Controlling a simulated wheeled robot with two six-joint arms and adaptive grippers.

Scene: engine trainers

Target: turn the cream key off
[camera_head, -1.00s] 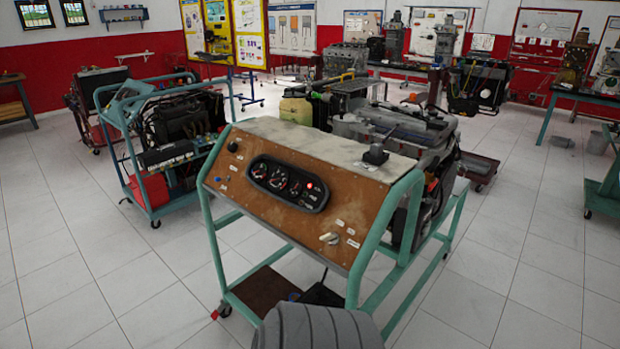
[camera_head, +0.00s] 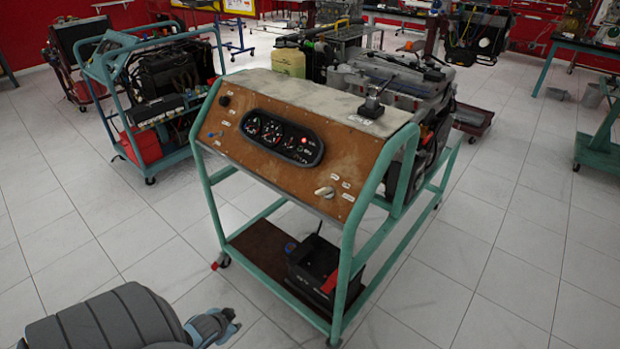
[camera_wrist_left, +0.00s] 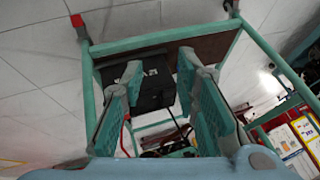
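The cream key (camera_head: 325,192) is on the lower right of the brown sloped panel (camera_head: 240,139), on the teal engine trainer. Its exact angle is hard to read at this size. My left gripper (camera_head: 220,326) is low at the bottom left of the head view, well apart from the key and in front of the trainer's frame. In the left wrist view, the two fingers of my left gripper (camera_wrist_left: 160,68) stand apart with nothing held; the trainer's lower shelf shows beyond them. The key is not seen in that view. My right gripper is not in view.
A gauge cluster (camera_head: 283,137) with a red light and a blue toggle (camera_head: 213,134) are on the panel. A black battery (camera_head: 317,268) sits on the lower shelf. Another teal cart (camera_head: 150,178) stands at the left.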

